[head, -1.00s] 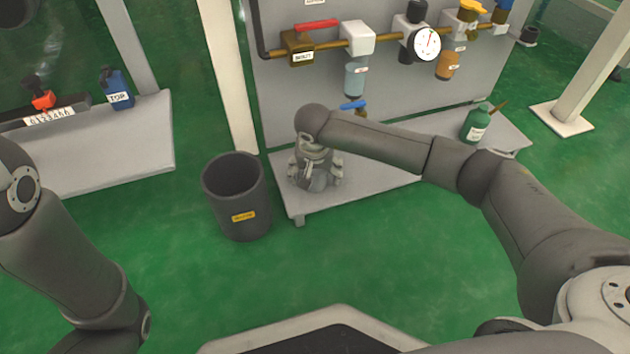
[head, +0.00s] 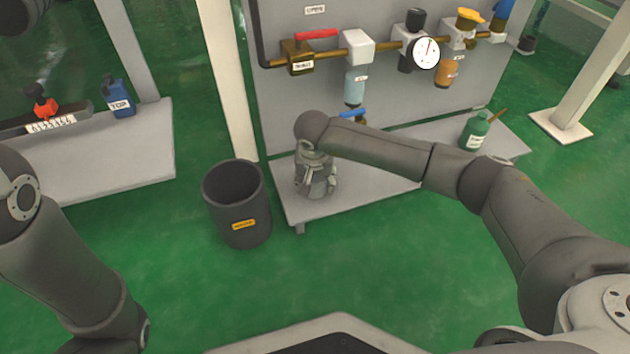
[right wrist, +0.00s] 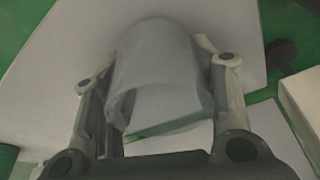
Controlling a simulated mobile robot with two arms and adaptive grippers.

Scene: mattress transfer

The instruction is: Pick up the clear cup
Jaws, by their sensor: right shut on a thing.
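The clear cup (right wrist: 158,70) is a pale see-through cylinder in the right wrist view. It sits between the two fingers of my right gripper (right wrist: 160,100), which is shut on it. In the head view my right gripper (head: 316,182) points down over the left end of the low grey platform (head: 375,182). The wrist and fingers hide the cup there. Whether the cup touches the platform I cannot tell. My left arm shows at the left, but its gripper is out of view.
A dark grey bin (head: 238,205) with a yellow label stands just left of the platform. Behind it is a panel with a brass pipe (head: 380,45), valves and a gauge (head: 425,53). Green floor in front is clear.

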